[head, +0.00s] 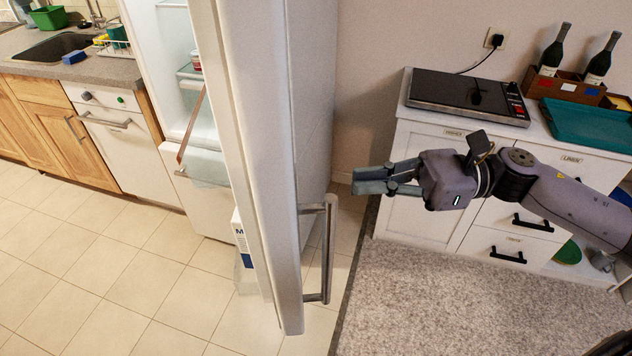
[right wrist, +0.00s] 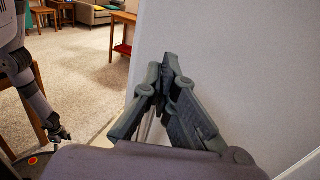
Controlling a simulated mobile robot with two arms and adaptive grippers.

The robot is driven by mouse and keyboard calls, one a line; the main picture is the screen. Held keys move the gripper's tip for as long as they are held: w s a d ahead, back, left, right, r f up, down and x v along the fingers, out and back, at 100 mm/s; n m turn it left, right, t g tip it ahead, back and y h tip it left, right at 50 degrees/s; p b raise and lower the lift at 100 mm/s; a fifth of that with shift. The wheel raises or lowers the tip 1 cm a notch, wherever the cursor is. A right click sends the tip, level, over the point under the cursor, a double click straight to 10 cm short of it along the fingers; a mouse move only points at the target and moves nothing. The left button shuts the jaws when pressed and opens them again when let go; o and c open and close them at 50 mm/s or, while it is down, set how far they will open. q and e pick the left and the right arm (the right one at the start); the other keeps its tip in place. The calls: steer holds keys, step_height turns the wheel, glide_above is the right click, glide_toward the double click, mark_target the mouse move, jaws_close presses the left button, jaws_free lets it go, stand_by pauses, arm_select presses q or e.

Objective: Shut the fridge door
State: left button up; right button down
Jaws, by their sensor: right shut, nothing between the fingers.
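The fridge door (head: 262,150) stands wide open in the head view, swung out toward me with its edge facing me. Its metal handle (head: 328,250) is on the right face of the door, low down. The fridge inside (head: 180,100) shows at the left of the door, with shelves and a drawer. My right gripper (head: 358,181) is shut and empty, to the right of the door and above the handle's level. In the right wrist view its fingers (right wrist: 168,62) are together in front of a pale, flat surface. My left gripper is not seen in the head view.
A white cabinet (head: 425,160) with a hot plate (head: 468,96), bottles and a teal tray (head: 590,124) stands at the right, close to my right arm. Tiled floor (head: 120,270) lies clear at the left. A grey carpet (head: 440,300) covers the right front.

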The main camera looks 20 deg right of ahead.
mark_target(315, 206)
steer(key=p+x, duration=0.1)
steer(key=x, duration=0.2)
steer(key=p+x, duration=0.1)
steer(key=x, duration=0.1)
steer(key=shift+a+r+p, duration=0.25)
steer(key=shift+a+p, duration=0.1)
steer(key=shift+a, duration=0.05)
steer(key=shift+f+p+x, duration=0.2)
steer(key=shift+p+x, duration=0.2)
steer(key=shift+x, duration=0.55)
steer(key=shift+w, duration=0.1)
